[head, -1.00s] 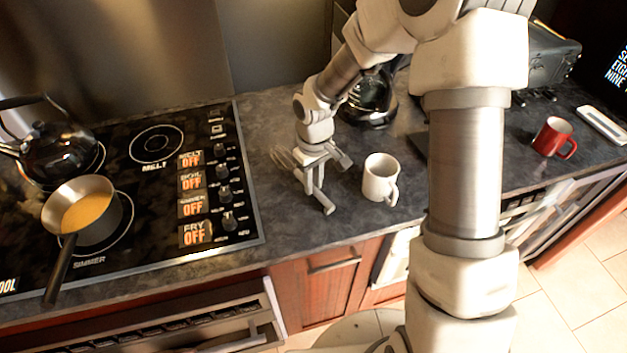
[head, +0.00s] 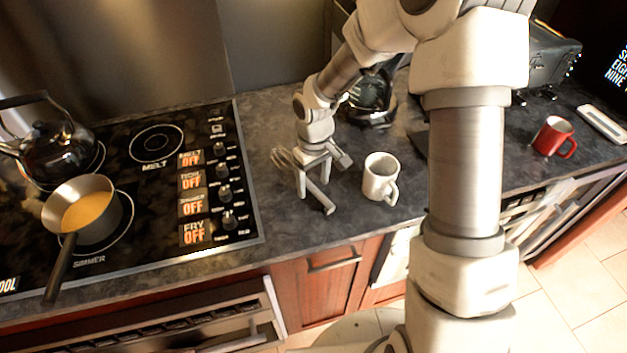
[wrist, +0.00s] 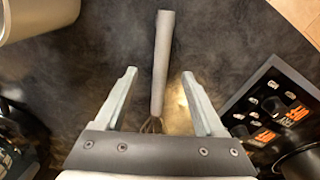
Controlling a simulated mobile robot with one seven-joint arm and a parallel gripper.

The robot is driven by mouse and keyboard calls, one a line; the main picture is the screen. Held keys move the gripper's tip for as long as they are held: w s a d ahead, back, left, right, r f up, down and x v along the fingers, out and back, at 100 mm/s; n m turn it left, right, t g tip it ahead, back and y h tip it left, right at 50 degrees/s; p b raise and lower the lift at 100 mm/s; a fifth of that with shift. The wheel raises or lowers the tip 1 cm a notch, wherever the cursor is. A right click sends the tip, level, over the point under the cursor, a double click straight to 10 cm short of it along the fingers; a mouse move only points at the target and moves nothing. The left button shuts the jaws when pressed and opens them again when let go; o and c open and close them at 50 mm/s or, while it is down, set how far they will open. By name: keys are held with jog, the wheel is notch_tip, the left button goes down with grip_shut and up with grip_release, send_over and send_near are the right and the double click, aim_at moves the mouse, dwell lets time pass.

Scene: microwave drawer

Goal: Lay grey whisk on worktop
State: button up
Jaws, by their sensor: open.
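The grey whisk shows between my fingers in the wrist view, its handle (wrist: 158,55) pointing away from the gripper and its wires partly hidden by the gripper body. In the head view its handle (head: 321,197) points toward the worktop's front edge, and its wire loops lie to the left behind the gripper. It appears to lie on the dark worktop (head: 335,228). My gripper (head: 322,178) is open over the whisk, with one finger on each side of the handle. In the wrist view gaps show between the handle and both fingers (wrist: 158,73).
A white mug (head: 380,180) stands close to the right of the gripper. The stove (head: 150,215) with a pan (head: 85,212) and kettle (head: 58,152) is to the left. A glass coffee pot (head: 368,100) is behind; a red mug (head: 553,136) stands far right.

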jog(key=o, duration=0.4)
jog(key=shift+o, duration=0.2)
notch_tip(320, 180, up, 18)
jog(key=shift+s+d+f+p, duration=0.15)
jog(key=shift+f+p, duration=0.05)
jog(key=shift+p, duration=0.15)
jog(key=s+d+r+m+t, duration=0.2)
jog(key=s+d+r+m, duration=0.1)
jog(key=s, duration=0.7)
jog(key=s+d+r+m+t, duration=0.3)
jog(key=s+d+r, duration=0.3)
jog(key=s, duration=0.4)
jog(key=shift+r+m, duration=0.15)
jog(key=shift+m, duration=0.15)
